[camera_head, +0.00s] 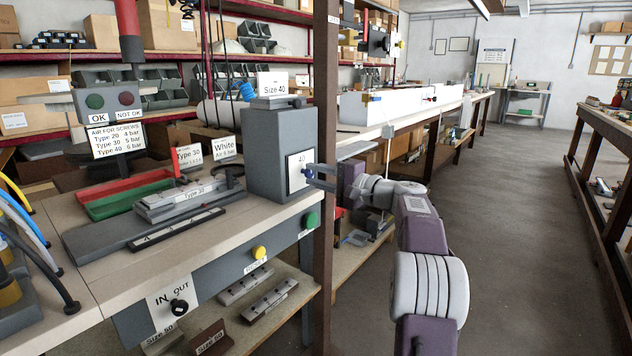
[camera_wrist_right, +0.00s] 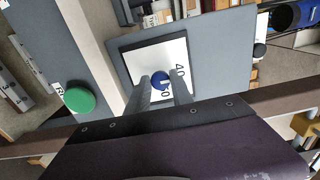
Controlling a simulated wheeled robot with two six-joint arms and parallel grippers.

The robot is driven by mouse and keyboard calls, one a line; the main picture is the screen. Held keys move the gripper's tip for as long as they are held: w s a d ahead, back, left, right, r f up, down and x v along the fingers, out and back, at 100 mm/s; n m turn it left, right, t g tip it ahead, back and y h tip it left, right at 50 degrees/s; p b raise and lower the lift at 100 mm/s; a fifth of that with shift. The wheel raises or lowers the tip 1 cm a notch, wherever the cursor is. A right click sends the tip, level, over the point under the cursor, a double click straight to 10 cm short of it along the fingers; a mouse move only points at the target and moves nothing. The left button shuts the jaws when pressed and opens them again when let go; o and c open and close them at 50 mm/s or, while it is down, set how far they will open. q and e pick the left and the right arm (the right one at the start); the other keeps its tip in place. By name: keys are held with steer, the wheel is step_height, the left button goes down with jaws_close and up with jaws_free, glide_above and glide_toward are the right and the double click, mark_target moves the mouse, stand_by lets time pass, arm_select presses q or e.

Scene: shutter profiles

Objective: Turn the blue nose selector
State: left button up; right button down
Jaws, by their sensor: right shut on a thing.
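The blue nose selector (camera_head: 308,173) is a small round knob on a white plate marked "40" (camera_head: 296,182), on the side of a grey box (camera_head: 270,150). In the right wrist view the blue knob (camera_wrist_right: 159,79) shows between the two fingers, with the plate (camera_wrist_right: 176,52) behind it. My right gripper (camera_head: 318,175) reaches it from the right and is shut on the selector. The fingers hide part of the knob. Its exact pointer angle is hard to tell. My left gripper is not in view.
A brown upright post (camera_head: 326,120) stands close beside my right gripper. A green button (camera_head: 312,219) and a yellow button (camera_head: 259,252) are on the bench front below. A black IN/OUT knob (camera_head: 179,307) is further left. The aisle floor (camera_head: 530,200) at right is clear.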

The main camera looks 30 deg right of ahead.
stand_by(0.3)
steer(key=c, duration=1.2)
jaws_free()
steer(key=shift+o, duration=0.2)
steer(key=p+v, duration=0.1)
steer(key=v, duration=0.8)
steer(key=shift+p, duration=0.35)
